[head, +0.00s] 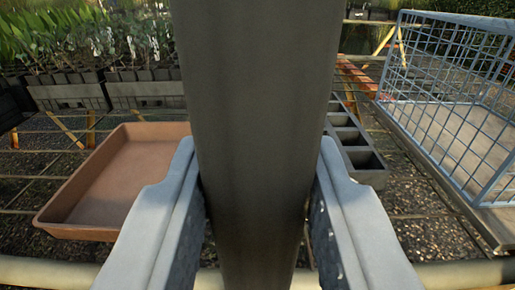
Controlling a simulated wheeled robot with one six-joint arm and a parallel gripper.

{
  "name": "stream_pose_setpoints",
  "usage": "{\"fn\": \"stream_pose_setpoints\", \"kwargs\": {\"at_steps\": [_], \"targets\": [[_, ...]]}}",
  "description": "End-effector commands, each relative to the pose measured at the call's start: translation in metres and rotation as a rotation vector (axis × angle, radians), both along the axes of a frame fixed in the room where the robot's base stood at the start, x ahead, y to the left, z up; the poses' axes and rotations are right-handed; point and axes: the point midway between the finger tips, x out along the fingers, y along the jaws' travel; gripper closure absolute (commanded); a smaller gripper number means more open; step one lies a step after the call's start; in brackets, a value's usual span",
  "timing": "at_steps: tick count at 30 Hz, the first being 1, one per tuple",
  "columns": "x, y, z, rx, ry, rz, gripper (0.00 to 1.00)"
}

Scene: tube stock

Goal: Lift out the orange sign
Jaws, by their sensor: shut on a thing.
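My gripper (258,200) is shut on a wide dark grey-brown post (258,100). The post stands upright between the two pale grey fingers and runs out of the top and bottom of the picture. Its ends are out of view, so I cannot tell whether it belongs to the orange sign. No face of an orange sign shows clearly. An orange-brown piece (362,78) lies behind the post to the right, partly cut off, and I cannot tell what it is.
A shallow terracotta tray (125,180) is at left. Black pots of seedlings (70,75) stand behind it. A black cell tray (352,140) sits right of the post, and a blue-grey wire cage (455,100) farther right. A pale rail (45,272) crosses the front.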

Motion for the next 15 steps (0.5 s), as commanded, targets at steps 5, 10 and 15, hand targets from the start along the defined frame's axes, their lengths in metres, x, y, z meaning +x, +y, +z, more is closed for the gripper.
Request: {"fn": "stream_pose_setpoints", "kwargs": {"at_steps": [5,10,15], "targets": [[0.000,0.000,0.001,0.000,-0.002,0.000,0.98],[0.000,0.000,0.008,0.000,-0.002,0.000,0.98],[0.000,0.000,0.018,0.000,-0.003,0.000,0.98]]}}
